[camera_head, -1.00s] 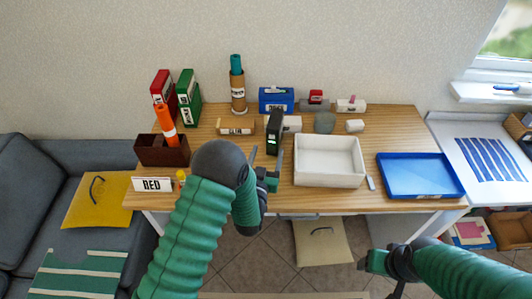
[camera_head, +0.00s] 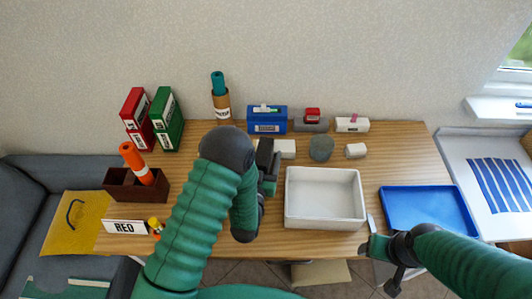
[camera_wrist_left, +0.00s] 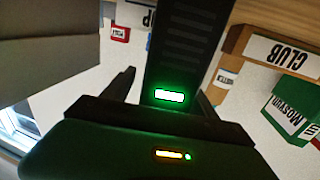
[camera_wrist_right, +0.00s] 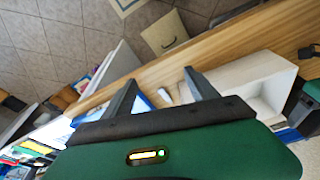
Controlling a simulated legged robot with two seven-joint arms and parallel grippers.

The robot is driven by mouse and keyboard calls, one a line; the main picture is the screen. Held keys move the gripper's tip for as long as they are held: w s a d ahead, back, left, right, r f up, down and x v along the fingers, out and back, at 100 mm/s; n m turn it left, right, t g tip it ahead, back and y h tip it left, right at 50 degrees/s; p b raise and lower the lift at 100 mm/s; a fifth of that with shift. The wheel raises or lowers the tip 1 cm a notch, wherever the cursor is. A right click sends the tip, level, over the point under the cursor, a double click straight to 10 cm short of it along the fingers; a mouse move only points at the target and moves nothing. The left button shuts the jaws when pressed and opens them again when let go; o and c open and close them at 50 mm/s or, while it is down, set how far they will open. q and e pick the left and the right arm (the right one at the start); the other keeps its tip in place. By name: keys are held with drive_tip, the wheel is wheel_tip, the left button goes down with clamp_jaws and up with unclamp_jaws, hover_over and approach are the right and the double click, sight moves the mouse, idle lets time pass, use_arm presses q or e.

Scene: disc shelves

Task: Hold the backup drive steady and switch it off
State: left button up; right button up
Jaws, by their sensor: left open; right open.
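The backup drive appears to be the black upright ribbed box (camera_wrist_left: 185,45) in the left wrist view, with a lit green-white panel (camera_wrist_left: 169,95) near its lower end. In the head view only its dark top (camera_head: 264,151) shows past my left gripper (camera_head: 267,170). In the left wrist view the open fingers of my left gripper (camera_wrist_left: 170,85) stand on either side of the drive; I cannot tell whether they touch it. My right gripper (camera_head: 372,226) is open and empty at the table's front right edge; its fingers also show in the right wrist view (camera_wrist_right: 160,90).
A white bin (camera_head: 325,223) stands right of the left gripper, and a blue tray (camera_head: 428,190) lies farther right. A blue box (camera_head: 267,119) and a grey round object (camera_head: 321,148) are behind. A brown holder (camera_head: 120,184) and the RED sign (camera_head: 125,227) are left.

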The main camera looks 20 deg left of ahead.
use_arm(q)
drive_tip(key=shift+s+a+r, duration=0.1)
drive_tip(key=shift+s+r, duration=0.1)
drive_tip(key=shift+s, duration=0.1)
drive_tip(key=shift+c, duration=1.4)
drive_tip(key=shift+w+f, duration=0.15)
drive_tip(key=c, duration=0.4)
clamp_jaws()
use_arm(e)
drive_tip(key=shift+s+a+r, duration=0.1)
drive_tip(key=shift+s, duration=0.2)
clamp_jaws()
idle(1.3)
